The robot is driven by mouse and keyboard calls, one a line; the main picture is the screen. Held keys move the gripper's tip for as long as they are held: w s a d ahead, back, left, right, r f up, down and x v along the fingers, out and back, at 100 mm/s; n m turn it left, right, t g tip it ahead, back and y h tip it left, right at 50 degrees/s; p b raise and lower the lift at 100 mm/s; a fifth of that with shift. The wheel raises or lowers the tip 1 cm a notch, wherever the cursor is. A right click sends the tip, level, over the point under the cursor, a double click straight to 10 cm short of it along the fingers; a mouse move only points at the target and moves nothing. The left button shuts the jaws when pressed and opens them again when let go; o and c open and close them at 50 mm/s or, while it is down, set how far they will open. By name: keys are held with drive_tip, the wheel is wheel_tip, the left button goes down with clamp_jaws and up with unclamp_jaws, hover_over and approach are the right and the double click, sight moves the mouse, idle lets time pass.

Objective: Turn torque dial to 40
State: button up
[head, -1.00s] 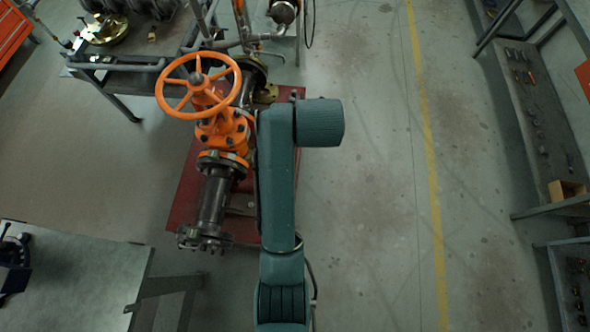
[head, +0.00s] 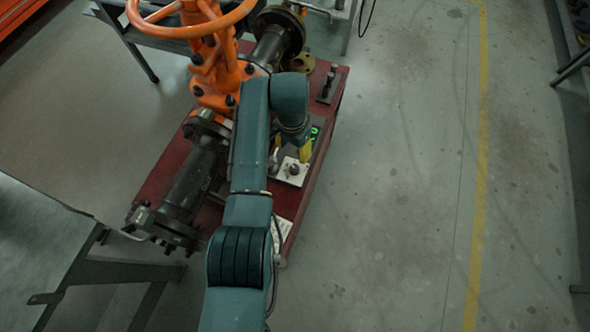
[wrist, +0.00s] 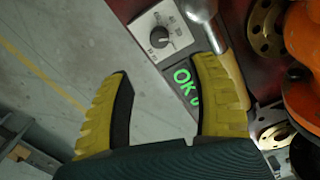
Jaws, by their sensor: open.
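The torque dial is a dark round knob (wrist: 161,39) on a pale plate with small printed marks, at the top of the wrist view. I cannot surely read its setting. In the head view the dial plate (head: 292,171) sits on the red base beside the valve. A screen (wrist: 181,77) next to the dial shows green "OK", partly covered by my right finger. My gripper (wrist: 163,72) has yellow fingers spread wide, with nothing between them. The knob appears beyond the fingertips, not gripped. In the head view my gripper (head: 304,150) is just above the dial plate, partly hidden by my arm.
The orange valve (head: 215,70) with its handwheel (head: 180,28) stands left of my arm. A tool with a rounded metal head and wooden handle (wrist: 232,63) lies beside the screen. A brass flange (wrist: 264,27) is further right. The floor right of the red base (head: 335,95) is clear.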

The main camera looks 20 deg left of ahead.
sight(294, 168)
drive_tip(key=f+b, duration=0.4)
drive_tip(key=f, duration=0.9)
drive_tip(key=shift+d+b, duration=0.2)
drive_tip(key=shift+b, duration=0.15)
drive_tip(key=shift+s, duration=0.1)
clamp_jaws()
